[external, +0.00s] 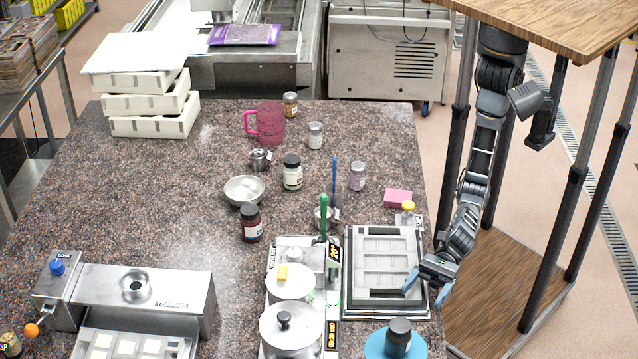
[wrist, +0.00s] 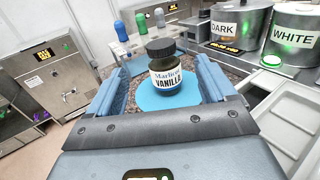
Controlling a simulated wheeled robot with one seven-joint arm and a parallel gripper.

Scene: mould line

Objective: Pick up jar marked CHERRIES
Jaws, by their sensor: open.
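No label reading CHERRIES is legible in either view. A dark-red jar with a black lid and pale label (external: 251,224) stands mid-table in the external view, its text too small to read. My gripper (external: 424,290) is open and empty over the right edge of the table, beside the grey mould tray, far right of the dark-red jar. In the wrist view, my gripper's blue fingers (wrist: 162,85) are spread apart, and a dark jar marked VANILLA (wrist: 166,77) shows between and beyond them. That jar also shows in the external view (external: 399,338).
The VANILLA jar stands on a blue disc (external: 376,347). Other jars (external: 292,174) (external: 357,177) (external: 315,136) (external: 291,104), a metal bowl (external: 244,190) and a pink jug (external: 268,124) stand farther back. The mould tray (external: 351,290) and a machine with pots (external: 290,330) lie left of my gripper.

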